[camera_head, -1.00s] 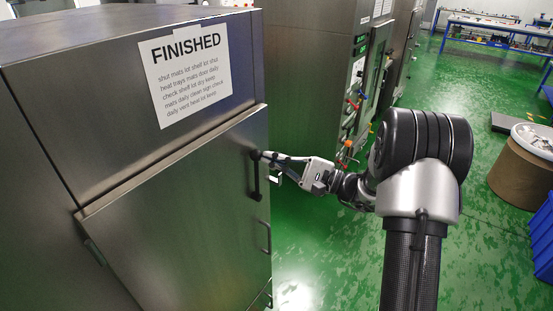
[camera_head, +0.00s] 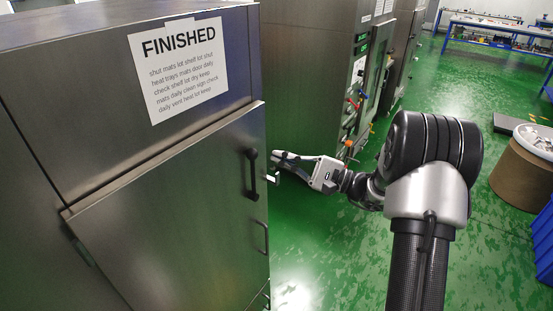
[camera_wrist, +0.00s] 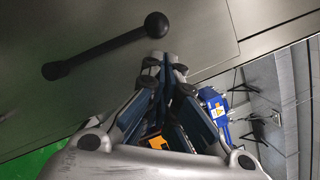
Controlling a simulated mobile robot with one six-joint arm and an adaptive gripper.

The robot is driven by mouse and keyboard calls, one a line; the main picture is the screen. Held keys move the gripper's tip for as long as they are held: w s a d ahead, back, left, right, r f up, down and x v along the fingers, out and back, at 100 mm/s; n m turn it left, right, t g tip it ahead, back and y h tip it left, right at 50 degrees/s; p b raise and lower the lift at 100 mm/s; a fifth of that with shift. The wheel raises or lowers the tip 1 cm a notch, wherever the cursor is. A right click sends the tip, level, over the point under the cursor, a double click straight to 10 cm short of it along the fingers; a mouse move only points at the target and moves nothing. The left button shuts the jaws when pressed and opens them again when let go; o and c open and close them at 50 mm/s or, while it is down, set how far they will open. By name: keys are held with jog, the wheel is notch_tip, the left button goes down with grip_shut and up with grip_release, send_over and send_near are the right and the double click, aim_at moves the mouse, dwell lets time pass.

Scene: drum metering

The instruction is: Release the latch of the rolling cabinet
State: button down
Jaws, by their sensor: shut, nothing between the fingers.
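The large steel cabinet (camera_head: 160,190) fills the left of the head view, with a "FINISHED" sheet (camera_head: 180,68) on its upper part. A black bar latch handle (camera_head: 253,176) stands upright near the right edge of its door. In the wrist view the handle (camera_wrist: 107,46) shows as a slanted black bar with round ends. My gripper (camera_head: 276,158) is just right of the handle's upper end, shut and empty, with a gap between them. In the wrist view my fingertips (camera_wrist: 165,60) are together, below and right of the handle's knob end.
A smaller pull handle (camera_head: 263,237) sits lower on the cabinet's right side. Another steel machine (camera_head: 310,80) with colored valves stands behind. Green floor (camera_head: 330,260) is open below my arm. A brown drum (camera_head: 522,175) and blue bins (camera_head: 543,240) are at the right.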

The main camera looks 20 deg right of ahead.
jog(key=p+v, duration=0.2)
jog(key=v, duration=0.8)
jog(key=shift+r, duration=0.35)
jog(key=shift+d, duration=0.1)
